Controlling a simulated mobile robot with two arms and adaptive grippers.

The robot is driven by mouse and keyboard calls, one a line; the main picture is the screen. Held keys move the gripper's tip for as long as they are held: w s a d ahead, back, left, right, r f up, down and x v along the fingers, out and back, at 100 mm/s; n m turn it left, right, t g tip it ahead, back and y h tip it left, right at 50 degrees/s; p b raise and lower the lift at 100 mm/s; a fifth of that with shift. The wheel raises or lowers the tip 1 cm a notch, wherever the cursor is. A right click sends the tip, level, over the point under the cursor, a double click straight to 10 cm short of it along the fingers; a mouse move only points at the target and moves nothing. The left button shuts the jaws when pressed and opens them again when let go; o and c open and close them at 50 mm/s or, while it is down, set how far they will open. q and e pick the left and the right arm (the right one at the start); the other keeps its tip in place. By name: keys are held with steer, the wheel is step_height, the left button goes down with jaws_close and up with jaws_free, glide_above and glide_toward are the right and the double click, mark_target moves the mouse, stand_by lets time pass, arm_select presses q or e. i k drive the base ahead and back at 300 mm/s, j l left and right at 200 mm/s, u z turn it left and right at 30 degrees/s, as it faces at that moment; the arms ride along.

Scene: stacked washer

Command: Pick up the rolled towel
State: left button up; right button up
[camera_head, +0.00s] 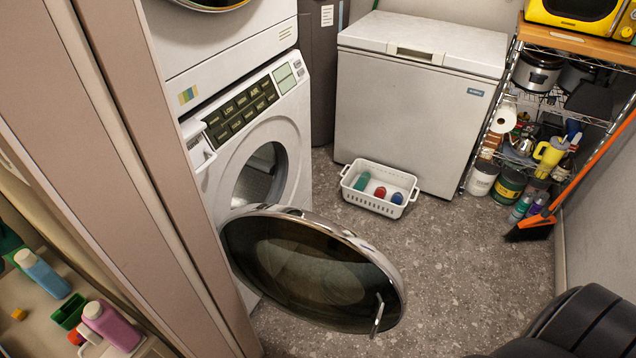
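A white slotted basket (372,203) stands on the floor in front of the chest freezer. In it are a green item (362,180), a red item (380,192) and a blue item (397,198). They are too small to tell whether any of them is a rolled towel. No clearly recognisable rolled towel shows elsewhere. Neither of my grippers is in view.
The washer's round door (310,265) stands open into the room, its drum opening (262,178) exposed. A white chest freezer (418,105) stands behind the basket. A loaded wire shelf (545,97) and an orange broom (540,218) are at the right. Floor (470,265) is clear between.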

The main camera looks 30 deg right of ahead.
mark_target(360, 186)
steer(key=i+l+u, duration=0.1)
steer(key=l+u, duration=0.2)
steer(key=l, duration=0.2)
steer(key=l+u, duration=0.35)
steer(key=l, duration=0.15)
steer(key=l+u, duration=0.2)
steer(key=l, duration=0.6)
steer(key=l+u, duration=0.2)
steer(key=l, duration=0.6)
steer(key=k+l+u, duration=0.1)
steer(key=l+u, duration=0.15)
steer(key=l, duration=0.55)
steer(key=l+u, duration=0.3)
steer(key=l, duration=1.05)
steer(key=k, duration=0.05)
